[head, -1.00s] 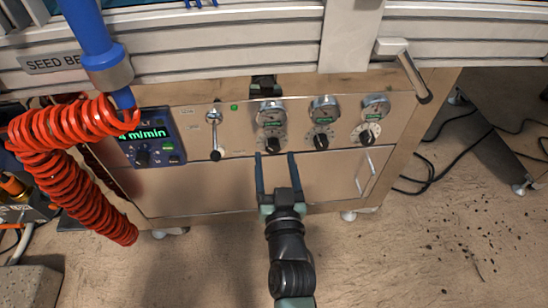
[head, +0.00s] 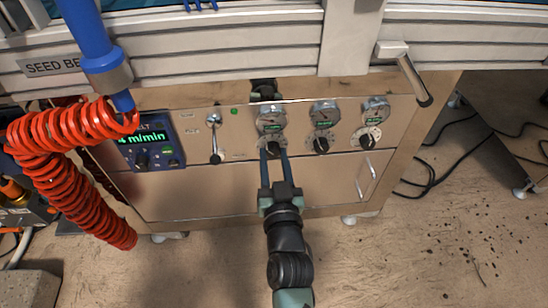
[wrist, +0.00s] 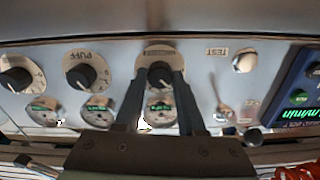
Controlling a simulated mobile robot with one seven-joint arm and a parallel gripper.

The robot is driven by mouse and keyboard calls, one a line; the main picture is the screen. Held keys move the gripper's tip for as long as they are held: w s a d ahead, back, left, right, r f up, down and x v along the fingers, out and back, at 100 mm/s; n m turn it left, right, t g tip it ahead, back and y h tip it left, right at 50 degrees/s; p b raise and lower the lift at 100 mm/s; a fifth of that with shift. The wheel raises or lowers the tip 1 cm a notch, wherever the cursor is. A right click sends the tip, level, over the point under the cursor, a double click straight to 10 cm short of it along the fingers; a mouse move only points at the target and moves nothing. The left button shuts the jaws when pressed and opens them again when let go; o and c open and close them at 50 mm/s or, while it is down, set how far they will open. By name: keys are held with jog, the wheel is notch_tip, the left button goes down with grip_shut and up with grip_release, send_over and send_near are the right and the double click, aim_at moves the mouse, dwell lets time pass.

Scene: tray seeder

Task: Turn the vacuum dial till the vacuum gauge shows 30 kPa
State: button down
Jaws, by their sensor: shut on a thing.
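Three black dials sit in a row on the steel front panel, each with a round gauge above it in the head view. My gripper (head: 273,153) is shut on the leftmost dial (head: 273,148), with one finger on each side of its knob. In the wrist view, which is upside down, the fingers (wrist: 160,76) hold this dial's black knob (wrist: 159,72). Its label is mostly hidden, so I cannot read whether it is the vacuum dial. Its gauge (head: 271,120) has a green readout too small to read; it shows between the fingers in the wrist view (wrist: 160,111).
The middle dial (wrist: 85,72) is labelled PUFF; another dial (head: 367,138) is at the right. A lever (head: 215,140) and a blue belt-speed box (head: 150,143) stand left of the held dial. A red coiled hose (head: 70,160) hangs at far left. A drawer handle (head: 366,176) sticks out below.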

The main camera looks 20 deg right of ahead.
jog(key=shift+m, duration=0.3)
jog(key=m+p, duration=0.1)
jog(key=m, duration=0.3)
jog(key=shift+m+p, duration=0.4)
jog(key=shift+m, duration=1.7)
jog(key=c, duration=0.5)
grip_release()
jog(key=shift+s, duration=0.1)
jog(key=p+v, duration=0.2)
jog(key=v, duration=1)
jog(key=shift+s, duration=0.4)
jog(key=shift+a+r, duration=0.1)
jog(key=shift+a, duration=0.1)
